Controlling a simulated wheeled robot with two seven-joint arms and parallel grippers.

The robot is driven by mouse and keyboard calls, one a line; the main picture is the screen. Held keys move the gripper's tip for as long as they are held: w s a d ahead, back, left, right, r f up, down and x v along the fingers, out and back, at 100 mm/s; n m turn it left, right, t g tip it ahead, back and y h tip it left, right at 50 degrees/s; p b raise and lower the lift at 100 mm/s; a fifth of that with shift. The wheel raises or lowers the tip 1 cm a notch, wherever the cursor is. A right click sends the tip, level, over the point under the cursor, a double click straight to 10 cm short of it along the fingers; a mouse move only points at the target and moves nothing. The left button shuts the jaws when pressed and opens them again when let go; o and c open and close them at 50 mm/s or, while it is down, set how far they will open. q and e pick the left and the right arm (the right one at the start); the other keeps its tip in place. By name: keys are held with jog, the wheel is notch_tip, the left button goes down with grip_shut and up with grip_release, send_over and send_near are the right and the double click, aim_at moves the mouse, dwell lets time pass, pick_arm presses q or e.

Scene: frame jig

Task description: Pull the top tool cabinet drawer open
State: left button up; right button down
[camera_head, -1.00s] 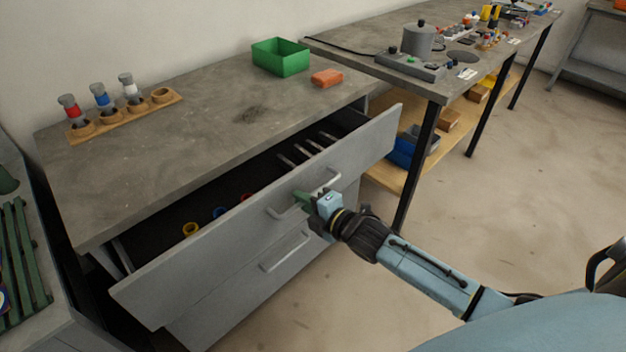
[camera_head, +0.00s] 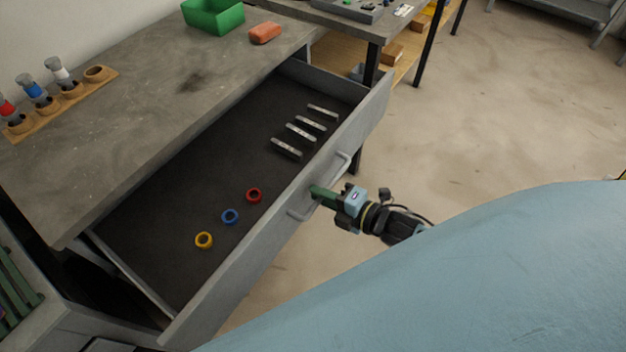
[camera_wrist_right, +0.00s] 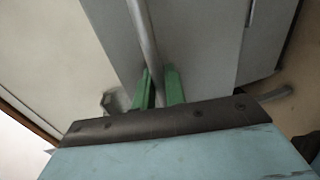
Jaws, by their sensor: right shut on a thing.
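The top drawer (camera_head: 255,268) of the grey tool cabinet (camera_head: 150,120) stands pulled far out, its inside in full view. Its bar handle (camera_head: 345,165) runs along the drawer front. My right gripper (camera_head: 316,192) is at the middle of this front, with its green fingers shut on the handle. In the right wrist view, the handle bar (camera_wrist_right: 143,35) runs down between the green fingers (camera_wrist_right: 158,88). My left gripper is not in view.
In the drawer lie a yellow ring (camera_head: 204,240), a blue ring (camera_head: 230,216), a red ring (camera_head: 254,195) and several metal bars (camera_head: 300,133). A green bin (camera_head: 213,15) and an orange block (camera_head: 265,33) stand on top. Floor at right is clear.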

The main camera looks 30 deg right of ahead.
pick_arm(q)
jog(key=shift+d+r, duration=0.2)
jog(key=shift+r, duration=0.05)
pick_arm(e)
jog(key=shift+s+d, duration=0.4)
jog(key=shift+s, duration=0.2)
jog(key=c, duration=1.5)
grip_release()
jog(key=shift+c, duration=0.2)
